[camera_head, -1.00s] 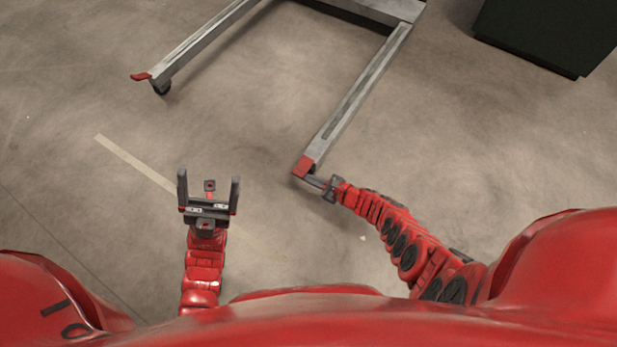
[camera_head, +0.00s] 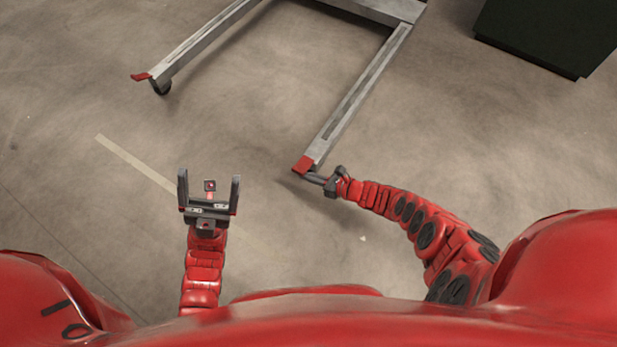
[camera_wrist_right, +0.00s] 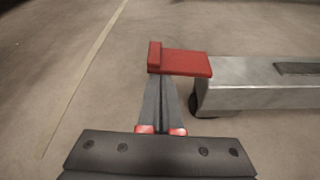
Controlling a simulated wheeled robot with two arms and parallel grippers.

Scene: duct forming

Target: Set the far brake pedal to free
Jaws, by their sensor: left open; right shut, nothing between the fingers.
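Two red brake pedals sit on the ends of a grey metal frame's legs. One pedal (camera_head: 140,76) is on the left leg, further from me, with nothing touching it. The other pedal (camera_head: 302,165) is on the right leg and juts out from the leg's end; it also shows in the right wrist view (camera_wrist_right: 182,62). My right gripper (camera_head: 308,177) is shut and empty, its fingertips at or just under this pedal; contact is unclear. The tips in the right wrist view (camera_wrist_right: 156,80) are partly hidden by the pedal. My left gripper (camera_head: 209,182) is open and empty above the floor.
The right leg (camera_head: 362,95) and left leg (camera_head: 212,38) run back to a crossbar (camera_head: 385,8). A black caster (camera_head: 161,87) is under the left leg. A dark box (camera_head: 550,35) stands at the top right. The floor between the legs is clear.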

